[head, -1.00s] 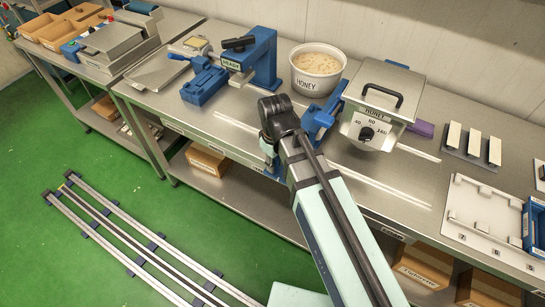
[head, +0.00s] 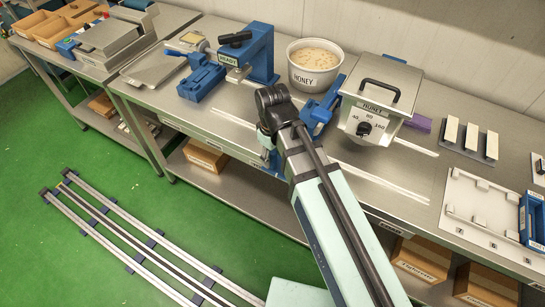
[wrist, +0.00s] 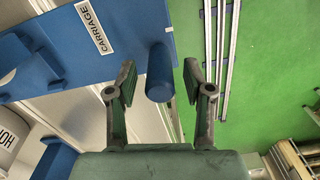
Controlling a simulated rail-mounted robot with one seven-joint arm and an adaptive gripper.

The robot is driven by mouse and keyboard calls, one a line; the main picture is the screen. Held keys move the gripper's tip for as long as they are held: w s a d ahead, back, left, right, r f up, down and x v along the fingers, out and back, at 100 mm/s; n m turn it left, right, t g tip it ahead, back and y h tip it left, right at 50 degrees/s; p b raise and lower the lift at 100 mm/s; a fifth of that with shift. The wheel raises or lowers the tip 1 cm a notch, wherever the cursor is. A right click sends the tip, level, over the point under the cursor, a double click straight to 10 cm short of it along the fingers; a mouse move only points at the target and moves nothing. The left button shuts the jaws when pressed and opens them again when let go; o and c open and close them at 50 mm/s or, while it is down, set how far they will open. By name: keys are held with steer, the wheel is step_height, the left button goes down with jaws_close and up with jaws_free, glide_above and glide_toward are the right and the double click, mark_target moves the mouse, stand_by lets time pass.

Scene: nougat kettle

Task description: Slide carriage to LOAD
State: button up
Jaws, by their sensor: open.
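The blue carriage (wrist: 75,45) fills the upper left of the wrist view, with a white CARRIAGE label on it. Its round blue handle (wrist: 159,72) stands between the fingers of my gripper (wrist: 160,78). The fingers are open, one on each side, with a visible gap on both sides of the handle. In the head view, part of the blue carriage (head: 322,113) shows just right of my wrist, at the rails in front of the kettle. My fingers are mostly hidden behind my arm there. No LOAD marking is readable.
White rails (head: 395,188) run along the bench top. A honey tub (head: 315,68) and the kettle (head: 378,95) stand behind the carriage. A blue press (head: 262,55) is to the left. A white tray (head: 478,210) lies to the right.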

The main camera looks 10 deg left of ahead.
step_height(320, 180, up, 10)
steer(key=shift+r, duration=0.2)
stand_by(0.6)
